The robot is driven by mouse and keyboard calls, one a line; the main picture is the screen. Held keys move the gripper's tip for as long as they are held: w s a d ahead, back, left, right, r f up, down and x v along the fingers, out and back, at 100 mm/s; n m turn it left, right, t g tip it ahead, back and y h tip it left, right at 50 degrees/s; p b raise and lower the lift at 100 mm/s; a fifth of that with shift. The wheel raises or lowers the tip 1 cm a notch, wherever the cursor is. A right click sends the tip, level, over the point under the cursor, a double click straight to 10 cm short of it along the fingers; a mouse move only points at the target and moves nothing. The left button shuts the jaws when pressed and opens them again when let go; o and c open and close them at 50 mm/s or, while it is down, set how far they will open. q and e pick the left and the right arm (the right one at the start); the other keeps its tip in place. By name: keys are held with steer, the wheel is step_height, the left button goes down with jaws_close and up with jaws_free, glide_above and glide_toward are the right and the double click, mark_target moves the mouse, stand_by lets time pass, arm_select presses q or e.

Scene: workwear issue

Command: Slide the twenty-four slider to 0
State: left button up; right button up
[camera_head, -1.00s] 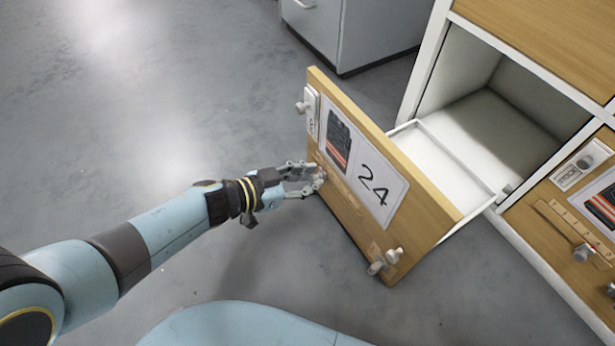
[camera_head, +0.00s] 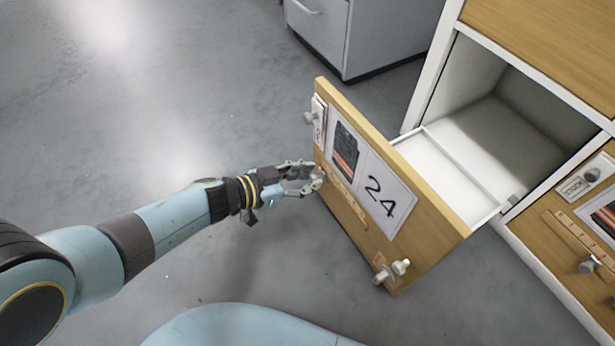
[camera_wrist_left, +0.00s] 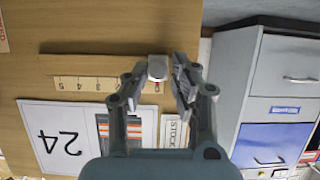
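The twenty-four drawer front (camera_head: 440,245) is wooden and bears a card (camera_head: 385,207) with "24" and a clothing picture. Its slider is a wooden scale strip (camera_head: 345,200) with a pale metal knob (camera_head: 317,174). My right gripper is not in view.
The drawer (camera_head: 440,160) stands pulled out from the cabinet. A knob fitting (camera_head: 390,271) and a plate with a knob (camera_head: 318,118) stick out from its front. Another wooden front with a slider (camera_head: 575,235) is at right. A grey cabinet (camera_head: 375,40) stands behind; the floor left is clear.

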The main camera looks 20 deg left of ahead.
arm_select(q)
steer(key=o, duration=0.4)
steer(key=shift+w+a, duration=0.1)
steer(key=shift+a, duration=0.05)
steer(key=v, duration=1.2)
steer(key=shift+f, duration=0.1)
